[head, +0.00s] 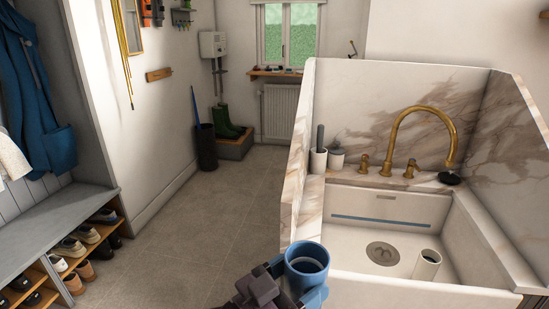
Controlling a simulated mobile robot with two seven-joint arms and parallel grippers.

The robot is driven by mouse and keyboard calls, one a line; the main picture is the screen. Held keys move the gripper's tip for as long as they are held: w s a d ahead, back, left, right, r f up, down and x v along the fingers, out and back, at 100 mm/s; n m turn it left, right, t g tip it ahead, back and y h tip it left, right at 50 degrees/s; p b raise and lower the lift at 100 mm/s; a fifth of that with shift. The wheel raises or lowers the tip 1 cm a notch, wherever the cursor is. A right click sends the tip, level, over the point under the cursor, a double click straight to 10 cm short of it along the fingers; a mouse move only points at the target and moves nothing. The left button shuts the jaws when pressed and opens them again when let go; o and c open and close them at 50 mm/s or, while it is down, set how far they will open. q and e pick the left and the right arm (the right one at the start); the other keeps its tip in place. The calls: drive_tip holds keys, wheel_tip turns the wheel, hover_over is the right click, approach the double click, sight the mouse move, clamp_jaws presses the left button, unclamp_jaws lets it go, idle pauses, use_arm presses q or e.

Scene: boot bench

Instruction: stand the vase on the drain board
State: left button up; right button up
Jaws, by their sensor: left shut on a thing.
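A blue, open-topped round vessel (307,261), which I take to be the vase, stands roughly upright in my left gripper (297,283) at the bottom centre of the head view. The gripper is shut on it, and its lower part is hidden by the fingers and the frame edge. The vase is in front of the sink's near left corner. No separate drain board can be made out; a narrow marble ledge (309,212) runs along the left of the sink basin. My right gripper is not in view.
The white sink basin (356,238) holds a white cylinder (427,264) and a drain. A brass tap (425,109) and two small pots stand at its back. High marble walls (337,105) enclose the sink's back and sides. The floor (190,220) to the left is clear.

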use_arm(q)
drive_tip(key=w+a+r+n+t+y, duration=0.2)
drive_tip(key=w+a+n+t+y, duration=0.15)
drive_tip(key=a, duration=0.25)
drive_tip(key=w+a+r+n+t+y, duration=0.1)
drive_tip(key=w+a+n+t+y, duration=0.2)
drive_tip(key=a+y, duration=0.25)
drive_tip(key=s+a+f+n+t+y, duration=0.2)
drive_tip(key=s+a+f+n+y, duration=0.2)
drive_tip(key=a+f+y, duration=0.3)
drive_tip(key=a+f+n, duration=0.1)
drive_tip(key=a+f, duration=0.2)
drive_tip(key=a, duration=0.4)
drive_tip(key=shift+s+a+f+y, duration=0.2)
drive_tip(key=shift+f+y, duration=0.1)
drive_tip(key=shift+f, duration=0.1)
drive_tip(key=shift+r+t, duration=0.1)
drive_tip(key=shift+t, duration=0.15)
